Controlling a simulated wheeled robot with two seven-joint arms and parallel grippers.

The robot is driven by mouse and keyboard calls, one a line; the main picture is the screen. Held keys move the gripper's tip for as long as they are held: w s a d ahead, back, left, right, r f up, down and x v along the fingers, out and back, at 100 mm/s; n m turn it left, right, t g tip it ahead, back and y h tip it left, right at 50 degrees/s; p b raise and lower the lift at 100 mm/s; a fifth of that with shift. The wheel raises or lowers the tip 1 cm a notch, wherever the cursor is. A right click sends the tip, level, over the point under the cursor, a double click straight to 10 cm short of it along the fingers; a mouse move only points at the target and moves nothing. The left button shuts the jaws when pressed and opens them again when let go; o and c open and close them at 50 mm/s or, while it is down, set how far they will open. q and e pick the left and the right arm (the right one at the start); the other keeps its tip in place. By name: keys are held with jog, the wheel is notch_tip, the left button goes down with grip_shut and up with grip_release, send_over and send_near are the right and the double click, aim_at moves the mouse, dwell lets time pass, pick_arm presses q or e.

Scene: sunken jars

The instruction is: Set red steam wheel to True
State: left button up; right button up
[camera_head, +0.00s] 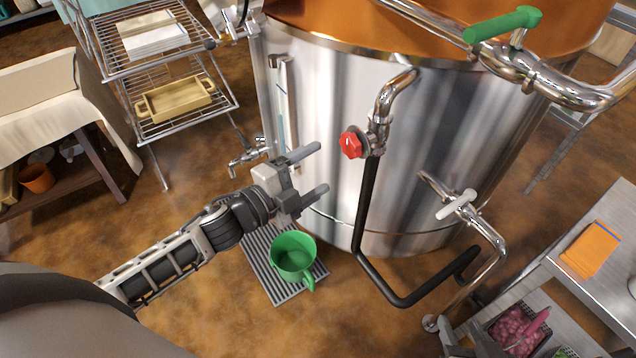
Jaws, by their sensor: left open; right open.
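The red steam wheel (351,144) is a small faceted red knob on a chrome valve, on the pipe at the front of the big steel vat (325,120). My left gripper (320,169) is open and empty, to the left of and slightly below the wheel. Its two fingers point right toward the vat, and a gap shows between them and the wheel. My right gripper (462,328) shows only partly at the bottom edge, below the vat's right side; it is open and far from the wheel.
A black pipe (364,220) runs down from the valve and bends right. A white-handled valve (456,205) and a green-handled pipe (503,25) are to the right. A green mug (293,256) stands on a grated mat (262,262) below my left gripper. A steel tap (247,153) is left.

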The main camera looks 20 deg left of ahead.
aim_at(347, 147)
pick_arm(q)
jog(key=shift+w+d+r+m+g+h+b, duration=0.15)
jog(key=shift+w+d+m+h, duration=0.25)
jog(key=shift+w+d+m, duration=0.7)
jog(key=shift+w+d+r+m+g+h+b, duration=0.15)
jog(key=shift+w+d+m+h, duration=0.4)
jog(key=shift+w, duration=1.15)
jog(key=shift+w+d+r+m+h+b, duration=0.2)
jog(key=shift+w+d+m, duration=0.3)
jog(key=shift+w+m, duration=0.75)
jog(key=shift+w, duration=0.15)
